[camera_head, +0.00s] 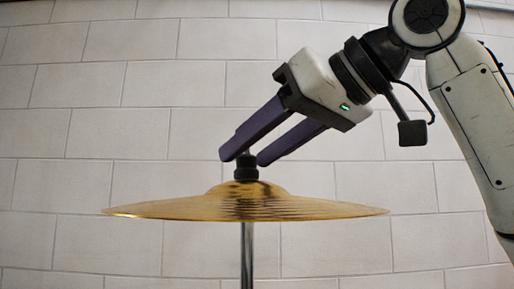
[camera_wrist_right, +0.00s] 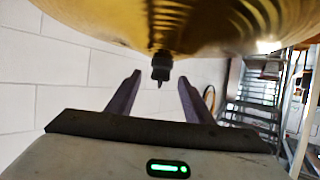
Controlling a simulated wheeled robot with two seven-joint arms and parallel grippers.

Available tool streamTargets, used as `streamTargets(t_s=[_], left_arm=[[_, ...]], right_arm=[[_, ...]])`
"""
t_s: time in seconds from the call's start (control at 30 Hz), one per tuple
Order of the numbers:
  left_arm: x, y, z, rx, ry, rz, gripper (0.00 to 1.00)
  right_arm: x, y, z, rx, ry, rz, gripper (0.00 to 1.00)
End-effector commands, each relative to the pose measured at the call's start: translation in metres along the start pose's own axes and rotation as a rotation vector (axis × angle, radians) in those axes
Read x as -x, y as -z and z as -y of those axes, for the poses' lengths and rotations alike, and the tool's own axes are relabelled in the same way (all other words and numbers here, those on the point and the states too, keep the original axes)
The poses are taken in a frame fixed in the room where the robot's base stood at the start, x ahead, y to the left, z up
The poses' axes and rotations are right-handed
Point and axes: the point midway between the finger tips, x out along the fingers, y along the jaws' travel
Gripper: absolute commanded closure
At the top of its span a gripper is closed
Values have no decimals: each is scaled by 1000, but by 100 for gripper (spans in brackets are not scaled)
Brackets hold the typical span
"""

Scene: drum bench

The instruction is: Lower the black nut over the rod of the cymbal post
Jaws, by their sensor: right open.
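The black nut (camera_head: 246,173) sits upright at the top centre of the gold cymbal (camera_head: 160,209), around the top of the cymbal post (camera_head: 247,258). In the right wrist view the nut (camera_wrist_right: 161,68) appears against the cymbal (camera_wrist_right: 100,15), with a thin rod tip (camera_wrist_right: 160,84) sticking out of it. My right gripper (camera_head: 244,158) comes down from the upper right. Its purple fingers are open, one to each side of the nut's top, with nothing held. The right wrist view shows gaps between the nut and both fingers. My left gripper is not in view.
The cymbal lies nearly level and spreads wide just below my fingertips. A pale tiled wall (camera_head: 70,130) stands behind. The right wrist view shows a metal stair or rack (camera_wrist_right: 258,95) at the right. The space left of the nut is clear.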

Motion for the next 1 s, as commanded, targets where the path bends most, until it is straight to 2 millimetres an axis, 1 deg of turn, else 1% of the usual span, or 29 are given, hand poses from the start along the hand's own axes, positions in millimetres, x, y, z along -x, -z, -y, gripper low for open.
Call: streamTargets(t_s=[0.07, 0.17, 0.4, 0.5, 0.6, 0.77, 1.0], left_arm=[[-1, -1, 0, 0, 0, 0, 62], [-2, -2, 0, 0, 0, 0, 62], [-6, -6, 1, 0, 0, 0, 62], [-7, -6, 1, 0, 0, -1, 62], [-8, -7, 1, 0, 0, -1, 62], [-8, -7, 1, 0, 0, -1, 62], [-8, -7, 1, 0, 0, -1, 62]], right_arm=[[5, 0, 0, 0, -1, -2, 53], [18, 0, 0, 0, -1, -4, 53], [67, 0, 0, 0, -1, -4, 53], [83, 0, 0, -1, -1, -4, 53], [95, 0, 0, 0, 0, -2, 53], [102, 0, 0, -1, 0, -1, 53], [103, 0, 0, -1, 0, 0, 53]])
